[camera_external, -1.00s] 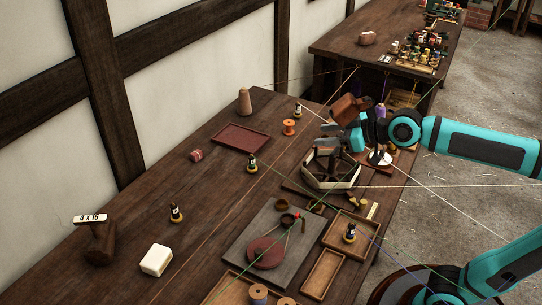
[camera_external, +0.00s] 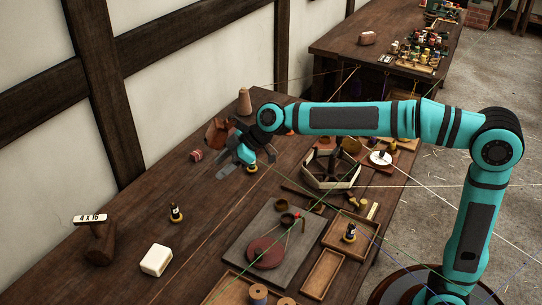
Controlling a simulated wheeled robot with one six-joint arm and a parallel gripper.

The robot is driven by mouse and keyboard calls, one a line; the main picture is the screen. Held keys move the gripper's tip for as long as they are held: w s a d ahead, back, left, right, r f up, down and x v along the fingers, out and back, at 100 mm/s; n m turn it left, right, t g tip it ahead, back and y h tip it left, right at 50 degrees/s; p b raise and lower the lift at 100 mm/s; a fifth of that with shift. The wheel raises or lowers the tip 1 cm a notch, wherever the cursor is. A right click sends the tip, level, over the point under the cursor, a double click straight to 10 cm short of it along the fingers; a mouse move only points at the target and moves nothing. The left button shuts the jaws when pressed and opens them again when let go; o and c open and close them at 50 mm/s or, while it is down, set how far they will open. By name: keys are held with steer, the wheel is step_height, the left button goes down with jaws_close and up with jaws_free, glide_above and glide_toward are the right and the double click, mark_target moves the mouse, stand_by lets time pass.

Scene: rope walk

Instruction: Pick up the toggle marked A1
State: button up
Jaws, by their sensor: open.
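Several small dark toggles with pale labels and yellow bases stand on the long wooden bench. One toggle (camera_external: 176,214) stands upright at the left. Another toggle (camera_external: 251,169) is mostly hidden by my gripper, with only its lower part showing. A third toggle (camera_external: 350,233) is in a small wooden tray at the right. The labels are too small to read, so I cannot tell which is A1. My gripper (camera_external: 243,166) is open and appears empty, over the bench by the partly hidden toggle. Its height above the bench is unclear.
A stamp-like wooden block marked 4 x 16 (camera_external: 98,242) and a white block (camera_external: 156,260) are at the left. A grey board (camera_external: 285,222) with a reddish disc, wooden trays (camera_external: 322,274) and a six-sided holder (camera_external: 331,182) fill the right. Thin strings cross the scene.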

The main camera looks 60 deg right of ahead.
steer(key=n+g, duration=0.1)
glide_toward(172, 217)
steer(key=w, duration=0.1)
steer(key=a+f, duration=0.1)
steer(key=w, duration=0.1)
steer(key=shift+w+a+f+y, duration=0.25)
steer(key=shift+w+f+y, duration=0.1)
steer(key=shift+f+y, duration=0.05)
steer(key=shift+x, duration=2.65)
steer(key=shift+s+a+r, duration=0.1)
steer(key=shift+s+a, duration=0.05)
jaws_close()
